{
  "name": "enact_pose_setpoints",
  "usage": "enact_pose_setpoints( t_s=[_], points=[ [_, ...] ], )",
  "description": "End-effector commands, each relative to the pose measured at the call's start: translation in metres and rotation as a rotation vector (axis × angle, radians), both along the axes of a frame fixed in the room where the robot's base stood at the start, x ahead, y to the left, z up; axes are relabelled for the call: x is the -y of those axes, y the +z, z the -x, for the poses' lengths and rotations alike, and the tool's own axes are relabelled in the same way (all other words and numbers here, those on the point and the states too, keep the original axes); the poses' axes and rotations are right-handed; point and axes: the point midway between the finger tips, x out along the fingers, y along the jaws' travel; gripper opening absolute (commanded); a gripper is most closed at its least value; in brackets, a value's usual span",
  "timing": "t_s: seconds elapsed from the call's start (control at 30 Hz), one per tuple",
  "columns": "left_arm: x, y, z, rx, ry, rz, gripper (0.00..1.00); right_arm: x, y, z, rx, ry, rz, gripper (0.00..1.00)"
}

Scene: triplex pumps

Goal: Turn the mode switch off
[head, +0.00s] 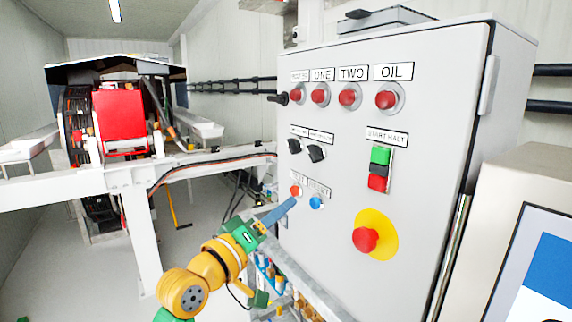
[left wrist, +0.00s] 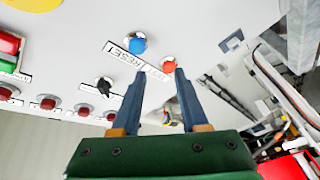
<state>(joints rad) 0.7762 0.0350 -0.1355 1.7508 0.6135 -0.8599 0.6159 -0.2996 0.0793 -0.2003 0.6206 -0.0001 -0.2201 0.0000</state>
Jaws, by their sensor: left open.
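The grey control cabinet (head: 430,130) carries two black rotary switches, a left one (head: 294,146) and a right one (head: 317,153). Their labels are too small to read, so I cannot tell which is the mode switch. One black switch (left wrist: 104,85) also shows in the left wrist view; the other is not clearly visible there. My left gripper (head: 291,203) is in front of the lower panel, below the switches, beside an orange-red button (head: 295,190) and a blue button (head: 316,203). In the left wrist view its fingers (left wrist: 158,74) are apart with nothing between them. My right gripper is not in view.
Red lamps (head: 348,96) line the panel's top. A green-and-red start/halt switch (head: 380,168) and a red emergency button (head: 365,240) on yellow sit to the right. A monitor (head: 545,265) stands at the right edge. White frame beams (head: 145,240) stand at left.

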Motion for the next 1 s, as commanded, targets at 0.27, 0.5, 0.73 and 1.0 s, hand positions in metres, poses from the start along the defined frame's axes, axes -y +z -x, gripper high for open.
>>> enact_pose_setpoints(
  t_s=[0.27, 0.5, 0.73, 1.0],
  points=[
    [0.020, 0.090, 0.040, 0.147, -0.109, 0.068, 0.44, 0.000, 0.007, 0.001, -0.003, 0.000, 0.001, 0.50],
    [0.047, 0.105, 0.003, 0.144, -0.108, 0.066, 0.44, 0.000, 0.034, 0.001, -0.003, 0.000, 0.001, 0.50],
    [0.057, 0.104, -0.010, 0.147, -0.106, 0.066, 0.44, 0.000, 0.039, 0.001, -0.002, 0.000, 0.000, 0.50],
    [0.057, 0.103, -0.010, 0.146, -0.105, 0.065, 0.17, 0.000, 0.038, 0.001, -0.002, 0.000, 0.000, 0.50]
  ],
)
